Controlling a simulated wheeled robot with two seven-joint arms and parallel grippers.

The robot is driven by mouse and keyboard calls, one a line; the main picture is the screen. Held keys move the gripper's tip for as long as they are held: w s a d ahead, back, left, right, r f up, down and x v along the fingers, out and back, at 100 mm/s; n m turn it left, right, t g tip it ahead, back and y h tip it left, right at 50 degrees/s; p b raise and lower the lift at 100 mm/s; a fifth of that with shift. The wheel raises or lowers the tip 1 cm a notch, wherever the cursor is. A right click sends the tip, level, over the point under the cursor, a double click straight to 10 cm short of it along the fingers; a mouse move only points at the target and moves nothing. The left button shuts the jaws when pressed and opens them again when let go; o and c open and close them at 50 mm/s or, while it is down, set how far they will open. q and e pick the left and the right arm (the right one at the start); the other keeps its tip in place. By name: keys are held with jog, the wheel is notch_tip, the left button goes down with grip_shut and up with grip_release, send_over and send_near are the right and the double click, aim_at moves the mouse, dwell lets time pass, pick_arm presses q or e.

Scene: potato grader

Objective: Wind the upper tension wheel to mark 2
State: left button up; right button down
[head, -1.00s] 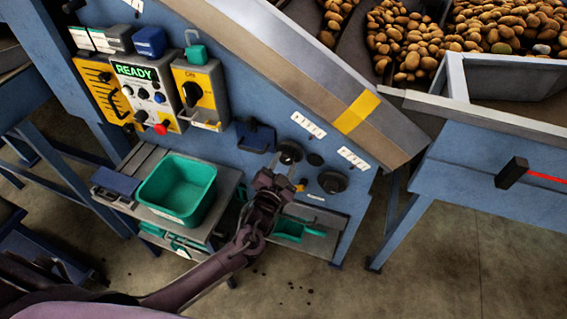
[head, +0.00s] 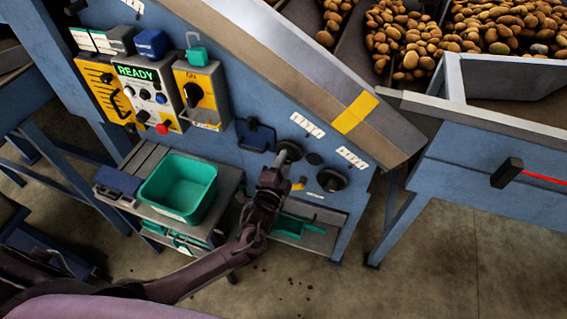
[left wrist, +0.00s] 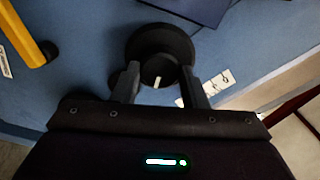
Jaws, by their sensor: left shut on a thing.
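Two dark round wheels sit on the blue machine panel. The upper one (head: 289,150) is partly covered by my left gripper (head: 279,168) in the head view, and the other wheel (head: 332,180) stands lower right, untouched. In the left wrist view the black wheel (left wrist: 160,42) shows a short white pointer line on its hub, pointing toward my gripper's palm. My left gripper (left wrist: 160,82) has one finger on each side of the hub and is shut on it. White scale labels (head: 307,125) with small marks lie above the wheels; the marks are too small to read. My right gripper is out of view.
A yellow handle (left wrist: 28,35) is close to the left finger side in the wrist view. A green tub (head: 178,188) stands on the bench left of my arm. A control box (head: 147,94) reads READY. A sloping grey chute (head: 300,60) runs above the panel.

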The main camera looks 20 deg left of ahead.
pick_arm(q)
jog(key=shift+m, duration=0.3)
jog(key=o, duration=1)
jog(key=s, duration=0.7)
jog(key=shift+s+a+b, duration=0.1)
jog(key=shift+s+b, duration=0.2)
jog(key=shift+s, duration=0.1)
jog(key=shift+f, duration=0.1)
